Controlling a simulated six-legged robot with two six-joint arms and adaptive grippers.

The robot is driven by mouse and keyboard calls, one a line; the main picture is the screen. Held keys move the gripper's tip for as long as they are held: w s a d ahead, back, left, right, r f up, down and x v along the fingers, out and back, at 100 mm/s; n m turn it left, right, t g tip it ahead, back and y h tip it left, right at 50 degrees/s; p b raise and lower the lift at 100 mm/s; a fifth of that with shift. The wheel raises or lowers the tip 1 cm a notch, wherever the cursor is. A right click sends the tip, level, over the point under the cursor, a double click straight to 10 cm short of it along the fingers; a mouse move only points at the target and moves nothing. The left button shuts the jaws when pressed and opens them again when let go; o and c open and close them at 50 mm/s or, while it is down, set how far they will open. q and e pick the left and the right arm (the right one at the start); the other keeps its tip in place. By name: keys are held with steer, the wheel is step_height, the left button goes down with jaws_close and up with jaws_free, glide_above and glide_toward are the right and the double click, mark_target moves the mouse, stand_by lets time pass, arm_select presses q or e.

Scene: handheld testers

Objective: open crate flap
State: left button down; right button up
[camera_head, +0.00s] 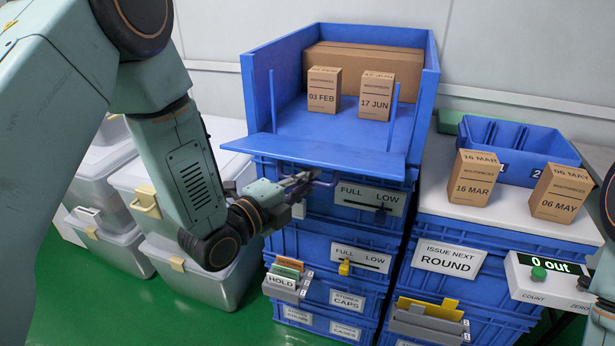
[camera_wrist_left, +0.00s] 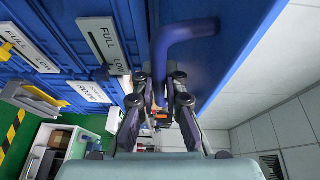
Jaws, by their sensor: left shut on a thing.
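The blue crate (camera_head: 434,75) sits on top of the middle stack, open at the front. Its front flap (camera_head: 330,153) is down, sticking out towards me over the drawers, roughly flat. My left gripper (camera_head: 312,180) is just under the flap's front edge, shut on the flap's handle (camera_head: 327,184). In the left wrist view the dark blue bent handle (camera_wrist_left: 185,36) runs down to between the fingers (camera_wrist_left: 164,105) of that gripper. Only a part of my right arm shows at the right edge; its jaws cannot be made out.
Two brown boxes (camera_head: 323,90) (camera_head: 376,96) and a larger carton (camera_head: 362,60) stand in the crate. Labelled drawers (camera_head: 368,199) lie below the flap. On the right are two more boxes (camera_head: 473,178) (camera_head: 560,193), a blue tray (camera_head: 520,150) and a counter (camera_head: 550,281). Clear bins (camera_head: 165,185) stand left.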

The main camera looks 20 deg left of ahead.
arm_select(q)
steer(key=shift+r, duration=0.3)
steer(key=c, duration=1.4)
jaws_free()
steer(key=v, duration=1.2)
steer(key=shift+f, duration=0.15)
